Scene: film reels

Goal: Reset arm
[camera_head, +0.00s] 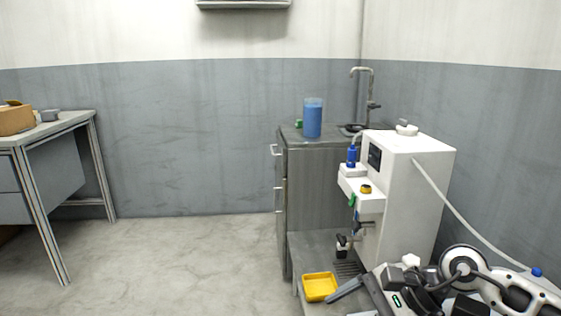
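My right arm shows at the lower right, with white and black links and a small green light. The gripper end of this arm (345,290) seems to be the grey bar pointing left, next to a yellow tray (320,287). I cannot make out two separate fingers, so its opening is unclear. I see nothing held in it. My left arm and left gripper are out of view.
A white machine (422,190) with a hose stands beside a grey sink cabinet (325,185). A blue container (312,118) stands on the cabinet. A desk (70,122) with a cardboard box (16,120) is at left. Open floor (170,260) lies between.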

